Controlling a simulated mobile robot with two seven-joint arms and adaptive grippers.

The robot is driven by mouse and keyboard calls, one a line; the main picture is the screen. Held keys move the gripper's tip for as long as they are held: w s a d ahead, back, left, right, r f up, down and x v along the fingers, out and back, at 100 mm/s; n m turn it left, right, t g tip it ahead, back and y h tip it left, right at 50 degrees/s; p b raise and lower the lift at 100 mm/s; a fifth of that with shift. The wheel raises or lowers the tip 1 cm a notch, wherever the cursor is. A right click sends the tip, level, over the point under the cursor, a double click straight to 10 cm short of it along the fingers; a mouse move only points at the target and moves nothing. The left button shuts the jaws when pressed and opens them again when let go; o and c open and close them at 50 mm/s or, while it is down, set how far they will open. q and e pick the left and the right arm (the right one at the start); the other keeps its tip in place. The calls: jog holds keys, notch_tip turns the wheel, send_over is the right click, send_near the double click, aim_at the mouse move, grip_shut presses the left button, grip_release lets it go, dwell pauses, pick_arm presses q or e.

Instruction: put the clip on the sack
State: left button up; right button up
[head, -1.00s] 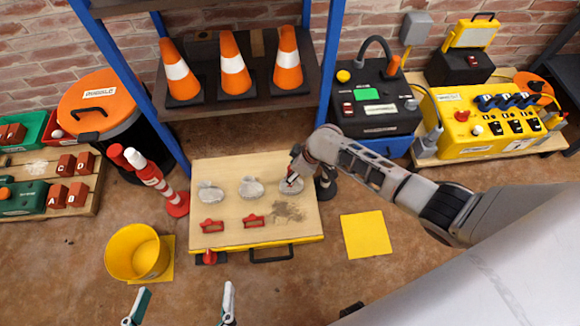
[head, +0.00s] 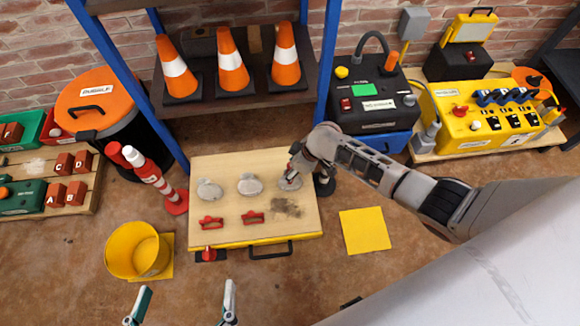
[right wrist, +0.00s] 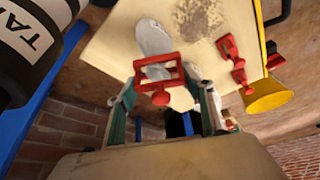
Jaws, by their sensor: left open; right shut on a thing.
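Three pale grey sacks lie in a row on a wooden work board (head: 230,165): a left sack (head: 209,190), a middle sack (head: 249,185) and a right sack (head: 290,182). Two other red clips, left (head: 211,222) and right (head: 253,218), lie on the board. My left gripper (head: 186,292) is open and empty in front of the board.
A dark grey stain (head: 285,207) marks the board's right part. A yellow bucket (head: 135,250) stands left of the board's front, a red-and-white post (head: 150,173) at its left. Traffic cones (head: 232,65) stand on the shelf behind. A yellow floor square (head: 364,232) lies clear at right.

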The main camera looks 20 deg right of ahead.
dwell(0.8)
jog(key=shift+f, duration=0.1)
dwell(0.7)
dwell(0.7)
jog(key=o, duration=1.4)
jog(key=shift+o, duration=0.2)
